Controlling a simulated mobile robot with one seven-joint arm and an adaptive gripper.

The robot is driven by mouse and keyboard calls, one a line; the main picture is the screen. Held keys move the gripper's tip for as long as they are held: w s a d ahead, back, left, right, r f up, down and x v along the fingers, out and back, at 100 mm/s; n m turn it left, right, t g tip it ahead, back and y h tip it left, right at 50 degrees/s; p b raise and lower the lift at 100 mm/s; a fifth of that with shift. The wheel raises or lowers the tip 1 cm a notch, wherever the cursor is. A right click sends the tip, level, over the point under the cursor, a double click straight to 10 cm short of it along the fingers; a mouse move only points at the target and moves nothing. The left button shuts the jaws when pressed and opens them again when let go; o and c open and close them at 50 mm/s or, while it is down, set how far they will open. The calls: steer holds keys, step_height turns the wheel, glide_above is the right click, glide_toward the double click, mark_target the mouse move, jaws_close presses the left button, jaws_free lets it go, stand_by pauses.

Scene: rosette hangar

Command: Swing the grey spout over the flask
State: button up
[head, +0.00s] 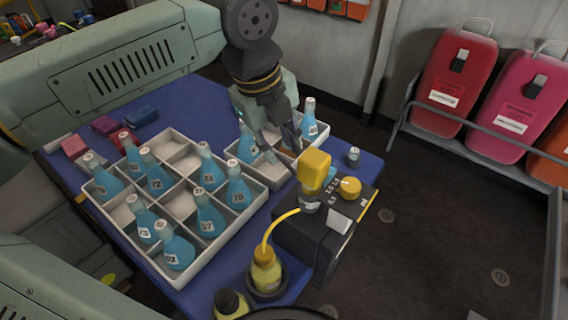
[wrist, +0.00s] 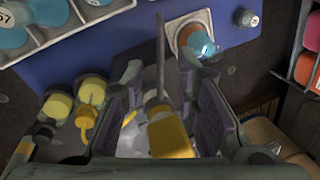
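In the wrist view the grey spout (wrist: 160,52) is a thin bar running up the picture from a yellow block (wrist: 169,135). Its far end is just left of a flask (wrist: 203,45) with blue liquid in a pale, orange-lined square holder (wrist: 176,22). In the head view the yellow block (head: 313,165) stands on a black machine (head: 310,240); I cannot make out the grey spout there. My gripper (head: 283,150) points down just left of the block. Its fingers (wrist: 160,95) are open, one on each side of the spout's base, with gaps visible. I cannot tell whether either touches.
A large divided tray (head: 180,205) of blue flasks stands left on the blue table (head: 225,285), with a smaller tray (head: 262,170) behind. A yellow tube (head: 268,235) reaches a yellow bottle (head: 265,272). A yellow knob (head: 350,187) and small vial (head: 353,157) are right.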

mark_target(286, 162)
steer(key=shift+b+x, duration=0.65)
steer(key=shift+x, duration=1.2)
steer(key=shift+c, duration=0.4)
jaws_close()
